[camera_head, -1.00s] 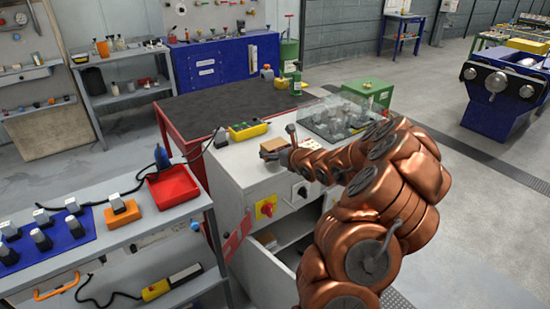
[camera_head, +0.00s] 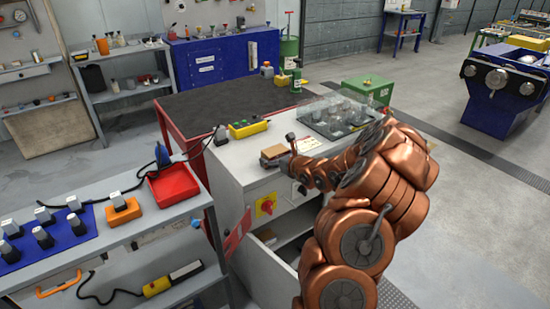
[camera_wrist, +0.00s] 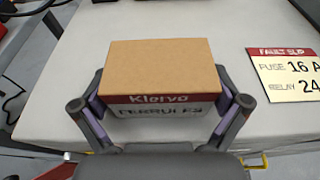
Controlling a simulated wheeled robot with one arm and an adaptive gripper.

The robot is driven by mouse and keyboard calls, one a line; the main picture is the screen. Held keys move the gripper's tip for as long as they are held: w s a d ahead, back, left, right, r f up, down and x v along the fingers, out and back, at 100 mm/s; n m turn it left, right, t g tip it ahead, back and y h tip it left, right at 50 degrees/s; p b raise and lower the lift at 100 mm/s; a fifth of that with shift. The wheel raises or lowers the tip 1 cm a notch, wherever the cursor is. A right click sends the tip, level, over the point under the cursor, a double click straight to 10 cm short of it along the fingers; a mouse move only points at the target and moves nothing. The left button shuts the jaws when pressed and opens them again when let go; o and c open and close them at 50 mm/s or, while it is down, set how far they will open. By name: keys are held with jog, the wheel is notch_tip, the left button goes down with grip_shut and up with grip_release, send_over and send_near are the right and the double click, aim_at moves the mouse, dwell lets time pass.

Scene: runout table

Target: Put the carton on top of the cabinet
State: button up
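The carton (camera_head: 273,153) is a small brown box with a red and grey printed side. In the wrist view the carton (camera_wrist: 160,75) lies between the two fingers of my gripper (camera_wrist: 162,105), which press against its left and right sides. My gripper (camera_head: 280,158) is at the front part of the grey cabinet's top (camera_head: 235,165), seen from the head. The carton is level, at or just above that top; I cannot tell whether its underside touches. The cabinet's light top (camera_wrist: 60,90) surrounds it in the wrist view.
A fault slip (camera_wrist: 290,75) lies right of the carton. A yellow button box (camera_head: 248,128) and a clear-covered tray (camera_head: 338,118) stand farther back on the cabinet. A red switch (camera_head: 266,205) and an open drawer (camera_head: 285,250) are on its front. Bare top lies left of the carton.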

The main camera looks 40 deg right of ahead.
jog(key=shift+r, duration=0.2)
jog(key=b+v, duration=0.2)
jog(key=v, duration=1)
